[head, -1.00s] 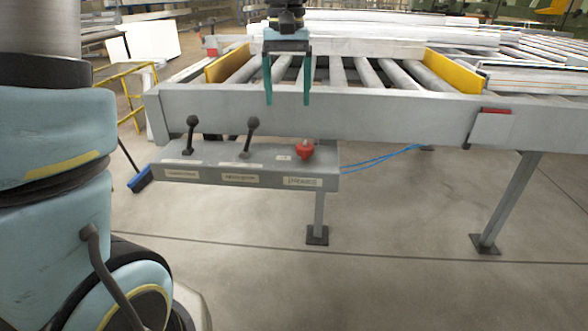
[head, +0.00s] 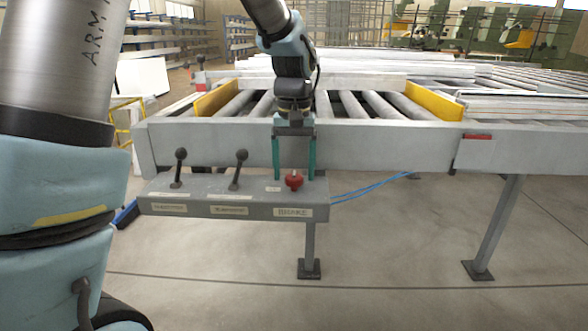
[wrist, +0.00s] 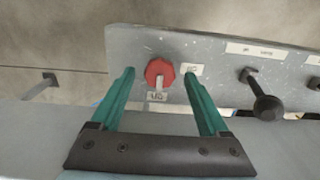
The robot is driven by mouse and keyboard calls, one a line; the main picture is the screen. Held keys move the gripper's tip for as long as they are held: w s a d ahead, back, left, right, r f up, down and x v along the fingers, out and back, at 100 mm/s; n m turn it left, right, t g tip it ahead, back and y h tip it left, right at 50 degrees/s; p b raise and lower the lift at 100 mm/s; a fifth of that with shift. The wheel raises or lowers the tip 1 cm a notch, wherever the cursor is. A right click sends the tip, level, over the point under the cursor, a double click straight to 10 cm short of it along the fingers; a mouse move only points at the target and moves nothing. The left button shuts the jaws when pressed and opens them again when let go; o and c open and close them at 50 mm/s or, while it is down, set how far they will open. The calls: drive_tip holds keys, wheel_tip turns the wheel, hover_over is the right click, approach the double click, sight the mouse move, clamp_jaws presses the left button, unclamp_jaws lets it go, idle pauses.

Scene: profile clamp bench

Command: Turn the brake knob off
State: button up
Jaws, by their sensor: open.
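The red brake knob (head: 294,181) sits at the right end of the grey control panel (head: 180,208), above a front label. In the wrist view the red knob (wrist: 160,73) has a pale pointer aimed at a small label at the bottom of the picture; another small label is to its right. My gripper (head: 295,177) points down with its two teal fingers apart, one on each side of the knob in the head view. In the wrist view the open fingers (wrist: 158,75) also lie left and right of the knob, with visible gaps and no contact.
Two black levers, a left one (head: 179,168) and a middle one (head: 238,170), stand on the same panel left of the knob. The roller table's grey front beam (head: 390,148) runs just behind the panel. Blue cables (head: 372,189) run off to the right.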

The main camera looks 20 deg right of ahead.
drive_tip(key=shift+f, duration=0.2)
drive_tip(key=shift+c, duration=0.2)
clamp_jaws()
idle(0.4)
